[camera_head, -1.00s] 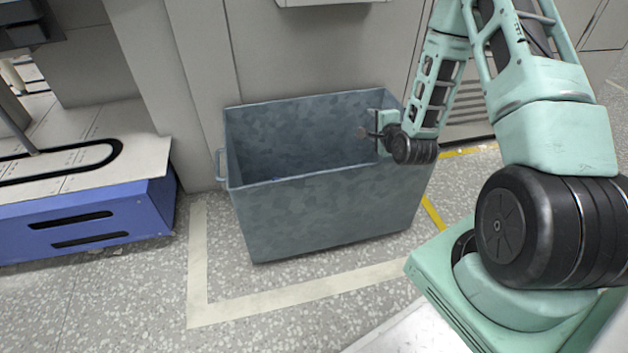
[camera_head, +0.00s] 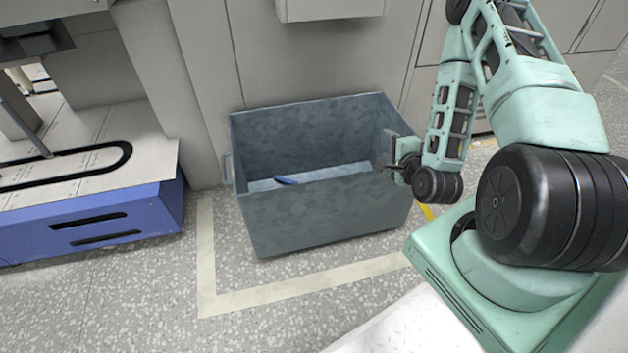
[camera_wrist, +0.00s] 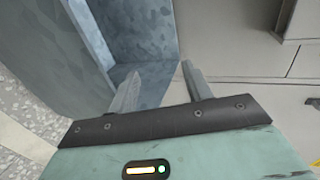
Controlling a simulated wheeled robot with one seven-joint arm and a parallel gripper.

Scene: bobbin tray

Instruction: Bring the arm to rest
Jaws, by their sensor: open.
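My gripper (camera_head: 384,167) is at the right end of the grey metal bin (camera_head: 325,215), close to its upper rim in the head view. In the wrist view my gripper (camera_wrist: 160,92) shows two fingers spread apart with nothing between them. The bin's wall (camera_wrist: 135,35) lies beyond the fingers there. My arm is bent, with its elbow high at the right of the head view.
A blue object (camera_head: 287,180) lies inside the bin, partly hidden by the front wall. A blue-sided machine base (camera_head: 100,225) stands at the left. Grey cabinets (camera_head: 310,60) stand behind the bin. Speckled floor with pale tape (camera_head: 300,292) is clear in front.

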